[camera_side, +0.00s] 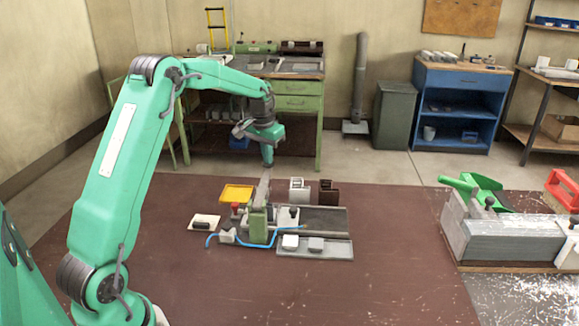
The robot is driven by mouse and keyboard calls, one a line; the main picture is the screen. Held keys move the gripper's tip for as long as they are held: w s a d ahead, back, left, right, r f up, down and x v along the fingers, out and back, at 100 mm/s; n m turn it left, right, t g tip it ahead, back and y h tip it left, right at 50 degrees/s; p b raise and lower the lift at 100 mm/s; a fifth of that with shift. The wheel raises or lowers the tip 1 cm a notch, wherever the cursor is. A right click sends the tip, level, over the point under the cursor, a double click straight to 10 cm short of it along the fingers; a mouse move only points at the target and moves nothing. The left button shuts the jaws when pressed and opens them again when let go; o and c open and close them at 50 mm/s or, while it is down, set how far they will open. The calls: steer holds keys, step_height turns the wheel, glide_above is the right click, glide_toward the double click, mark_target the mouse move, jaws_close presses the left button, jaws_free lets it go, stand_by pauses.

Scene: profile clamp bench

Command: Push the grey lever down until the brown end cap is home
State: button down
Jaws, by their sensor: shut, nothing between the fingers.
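The grey lever (263,188) stands steeply raised from the clamp fixture, leaning slightly right at its top. My gripper (267,163) is shut and empty, pointing down at the lever's upper end. I cannot tell whether it touches the lever. A green upright block (258,222) stands at the front of the fixture, below the lever. A dark brown block (328,192), which may be the brown end cap or a holder of such caps, stands behind the fixture at the right. The cap's seat is too small to make out.
A whitish block (299,189) stands left of the brown one. A yellow tray (237,194), a small white plate (204,222) and a blue hose (262,245) lie around the fixture. A grey tray (316,249) lies in front. A large grey vise (510,237) stands far right.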

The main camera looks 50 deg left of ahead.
steer(key=shift+f, duration=0.7)
steer(key=shift+r, duration=0.2)
step_height(320, 180, up, 9)
steer(key=shift+f, duration=0.15)
stand_by(1.5)
